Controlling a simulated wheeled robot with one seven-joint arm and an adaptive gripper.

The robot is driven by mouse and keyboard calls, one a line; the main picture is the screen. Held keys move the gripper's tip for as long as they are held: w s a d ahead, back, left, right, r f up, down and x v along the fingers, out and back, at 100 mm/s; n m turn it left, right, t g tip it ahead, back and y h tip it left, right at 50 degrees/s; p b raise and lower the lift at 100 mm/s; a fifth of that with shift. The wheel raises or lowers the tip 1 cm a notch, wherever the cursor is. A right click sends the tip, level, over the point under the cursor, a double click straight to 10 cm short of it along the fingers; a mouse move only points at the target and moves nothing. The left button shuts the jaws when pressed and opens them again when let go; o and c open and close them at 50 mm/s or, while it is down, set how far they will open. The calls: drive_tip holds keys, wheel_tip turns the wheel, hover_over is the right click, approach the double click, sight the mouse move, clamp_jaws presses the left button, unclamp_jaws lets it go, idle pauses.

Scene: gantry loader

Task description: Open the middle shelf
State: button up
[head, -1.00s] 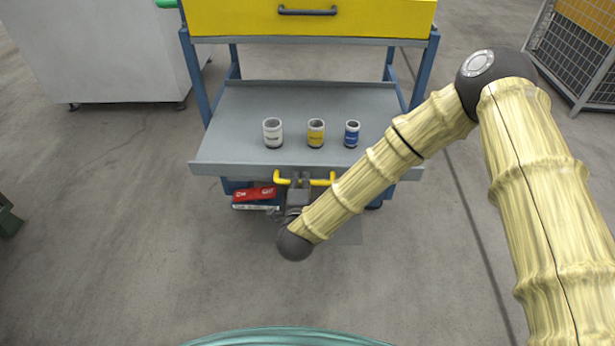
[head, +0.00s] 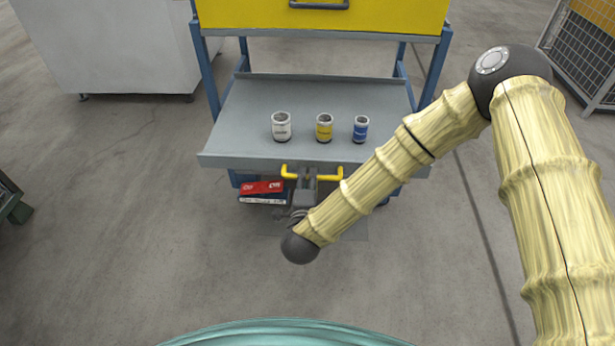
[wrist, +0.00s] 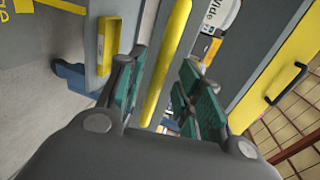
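The middle shelf (head: 240,140) is a grey tray in a blue-framed cart. Its front edge sits in front of the cart's front legs. A yellow handle (head: 330,178) is on the shelf's front; in the wrist view the yellow bar (wrist: 167,60) runs between my fingers. My gripper (wrist: 163,95) has its green-padded fingers spread on either side of the bar, with visible gaps. In the head view my gripper (head: 303,190) is at the handle, partly hidden by my wrist. A white can (head: 281,127), a yellow can (head: 324,128) and a blue can (head: 360,129) stand upright on the shelf.
A yellow drawer (head: 400,15) with a dark handle is above the shelf. Red and blue boxes (head: 262,188) lie below it. A white cabinet (head: 130,50) stands at left and a wire cage (head: 583,50) at upper right. The floor in front is clear.

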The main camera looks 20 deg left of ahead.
drive_tip(key=v, duration=0.9)
drive_tip(key=shift+s, duration=0.25)
drive_tip(key=shift+d, duration=0.1)
drive_tip(key=s+d+f+n+g, duration=0.4)
drive_tip(key=d+f+n, duration=0.1)
drive_tip(key=d+f, duration=0.35)
drive_tip(key=s+d+f+n+g, duration=0.3)
drive_tip(key=d+f+n+g, duration=0.1)
drive_tip(key=d+f, duration=0.5)
drive_tip(key=s+d+f+n+g+h, duration=0.2)
drive_tip(key=s+d+f+n+g, duration=0.15)
drive_tip(key=s+d, duration=0.65)
drive_tip(key=s+d+f+n+g+h, duration=0.2)
drive_tip(key=s+d+f+g, duration=0.2)
drive_tip(key=s+d, duration=0.55)
wheel_tip(320, 180, up, 23)
drive_tip(key=w+d+p, duration=0.2)
drive_tip(key=p, duration=2.1)
drive_tip(key=shift+r, duration=0.25)
